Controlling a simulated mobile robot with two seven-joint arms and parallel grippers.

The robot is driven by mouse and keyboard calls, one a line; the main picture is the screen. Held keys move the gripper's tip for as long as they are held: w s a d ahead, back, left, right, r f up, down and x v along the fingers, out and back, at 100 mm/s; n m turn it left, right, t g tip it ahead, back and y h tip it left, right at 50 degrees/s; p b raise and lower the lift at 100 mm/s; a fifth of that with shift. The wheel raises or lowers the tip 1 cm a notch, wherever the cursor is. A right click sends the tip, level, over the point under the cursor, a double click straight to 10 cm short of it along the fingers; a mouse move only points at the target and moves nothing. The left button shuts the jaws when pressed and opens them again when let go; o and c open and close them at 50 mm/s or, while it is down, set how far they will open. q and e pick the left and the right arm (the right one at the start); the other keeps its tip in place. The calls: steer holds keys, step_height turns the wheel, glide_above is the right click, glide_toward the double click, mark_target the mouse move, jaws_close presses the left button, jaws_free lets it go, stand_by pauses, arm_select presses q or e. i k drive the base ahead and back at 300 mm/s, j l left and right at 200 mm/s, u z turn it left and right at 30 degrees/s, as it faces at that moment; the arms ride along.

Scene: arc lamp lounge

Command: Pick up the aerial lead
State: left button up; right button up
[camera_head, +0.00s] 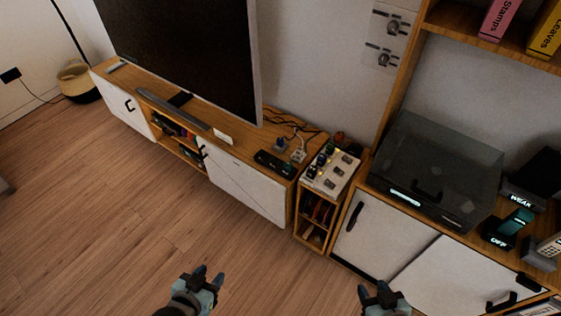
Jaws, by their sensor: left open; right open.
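Dark thin leads (290,126) lie in loops on the right end of the wooden TV stand (280,112), behind a black box. I cannot tell for sure which of them is the aerial lead. Small pale and blue plug-like pieces (297,156) sit near them. My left gripper (209,271) is open and empty over the floor at the bottom middle. My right gripper (384,290) is open and empty at the bottom edge, farther right. Both are well apart from the leads.
A large dark TV (190,50) stands on the TV stand. A black box (273,163) lies at its front right. A narrow unit with a knobbed panel (331,172) adjoins it, then a cabinet with a turntable (434,165). The wooden floor (110,220) in front is clear.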

mark_target(299, 150)
steer(key=i+j+z, duration=0.1)
steer(key=i+j, duration=0.15)
steer(key=i+j+z, duration=0.1)
steer(key=i+j, duration=0.15)
steer(key=j, duration=0.15)
steer(key=i+j+z, duration=0.25)
steer(key=i+j, duration=0.2)
steer(key=j, duration=0.25)
steer(key=i+j+z, duration=0.1)
steer(key=j, duration=0.3)
steer(key=i+j+z, duration=0.1)
steer(key=i+j, duration=0.2)
steer(key=i+j+z, duration=0.1)
steer(key=j, duration=0.4)
steer(key=i+j+z, duration=0.15)
steer(key=j, duration=0.3)
